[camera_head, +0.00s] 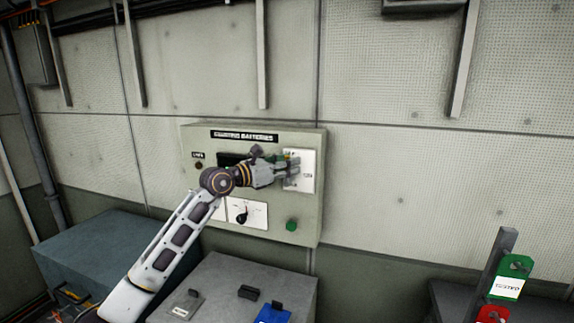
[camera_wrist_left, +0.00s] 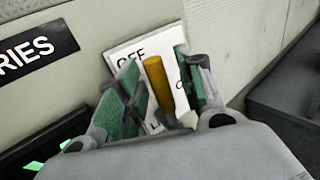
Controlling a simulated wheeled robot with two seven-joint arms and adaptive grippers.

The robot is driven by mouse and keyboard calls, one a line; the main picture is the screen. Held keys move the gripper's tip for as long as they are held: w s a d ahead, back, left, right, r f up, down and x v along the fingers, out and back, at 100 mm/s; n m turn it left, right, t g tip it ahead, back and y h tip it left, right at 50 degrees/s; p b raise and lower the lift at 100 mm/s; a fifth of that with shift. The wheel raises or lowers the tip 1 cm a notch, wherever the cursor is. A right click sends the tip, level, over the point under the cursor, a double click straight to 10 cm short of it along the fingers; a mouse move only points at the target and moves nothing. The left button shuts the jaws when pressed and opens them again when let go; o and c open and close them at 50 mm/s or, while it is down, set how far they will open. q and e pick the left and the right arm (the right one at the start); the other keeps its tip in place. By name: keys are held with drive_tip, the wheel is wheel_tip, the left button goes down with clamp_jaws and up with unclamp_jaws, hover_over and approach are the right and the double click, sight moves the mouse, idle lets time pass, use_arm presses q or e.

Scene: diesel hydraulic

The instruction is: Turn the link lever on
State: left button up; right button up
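The link lever (camera_wrist_left: 158,85) is a yellow-orange handle on a white plate (camera_wrist_left: 130,52) marked "OFF", seen in the left wrist view. The plate is also at the right of the "STARTING BATTERIES" panel in the head view (camera_head: 307,171). My left gripper (camera_wrist_left: 157,78) is open, with its green-padded fingers on either side of the lever and gaps still showing beside it. In the head view my left gripper (camera_head: 287,170) is in front of the plate and hides most of the lever. My right gripper is not in view.
The panel (camera_head: 300,250) also carries a black rotary knob (camera_head: 241,216) and a green button (camera_head: 292,225). Grey boxes (camera_head: 225,285) with small levers stand below. Red and green tagged handles (camera_head: 512,275) are at the lower right. The wall right of the panel is clear.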

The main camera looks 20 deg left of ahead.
use_arm(q)
drive_tip(key=c, duration=0.7)
clamp_jaws()
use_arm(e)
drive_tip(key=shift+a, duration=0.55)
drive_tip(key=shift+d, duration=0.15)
